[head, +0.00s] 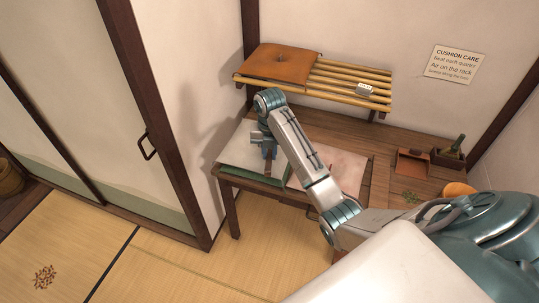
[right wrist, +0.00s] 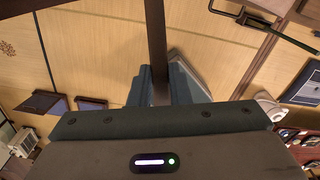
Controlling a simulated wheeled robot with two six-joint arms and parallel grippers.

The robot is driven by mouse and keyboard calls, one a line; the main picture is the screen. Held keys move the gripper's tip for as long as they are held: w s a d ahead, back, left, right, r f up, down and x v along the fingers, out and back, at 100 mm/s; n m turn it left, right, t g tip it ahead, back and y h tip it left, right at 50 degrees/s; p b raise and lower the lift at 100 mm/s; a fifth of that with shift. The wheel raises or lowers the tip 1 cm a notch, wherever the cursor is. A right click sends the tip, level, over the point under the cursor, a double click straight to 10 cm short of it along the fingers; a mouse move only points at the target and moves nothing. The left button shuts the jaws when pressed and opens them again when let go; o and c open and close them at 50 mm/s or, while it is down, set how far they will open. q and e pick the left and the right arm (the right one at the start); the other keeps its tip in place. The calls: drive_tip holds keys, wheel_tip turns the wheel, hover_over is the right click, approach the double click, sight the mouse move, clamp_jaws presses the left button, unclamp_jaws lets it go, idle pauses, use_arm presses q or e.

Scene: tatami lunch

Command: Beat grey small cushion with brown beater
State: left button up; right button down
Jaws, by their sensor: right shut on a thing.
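My right gripper (head: 268,150) is over the low wooden table, below the slatted rack. In the right wrist view, a brown shaft (right wrist: 156,45) runs up from between its fingers (right wrist: 168,88); this looks like the beater's handle, and the gripper is shut on it. The beater's head cannot be made out. A pale grey flat piece (head: 240,149), possibly the grey small cushion, lies on the table's left part, beside and partly behind the gripper. I cannot tell whether the beater touches it. My left gripper is not in view.
An orange-brown cushion (head: 283,63) lies on the slatted rack (head: 345,80), with a small white object (head: 364,89) to its right. A dustpan-like tray (head: 411,166) and dark box (head: 448,159) stand right.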

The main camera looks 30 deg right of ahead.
wheel_tip(320, 180, down, 10)
drive_tip(key=b, duration=0.4)
wheel_tip(320, 180, up, 10)
drive_tip(key=p, duration=0.4)
drive_tip(key=shift+s+r, duration=0.1)
drive_tip(key=shift+r, duration=0.1)
drive_tip(key=shift+f, duration=0.1)
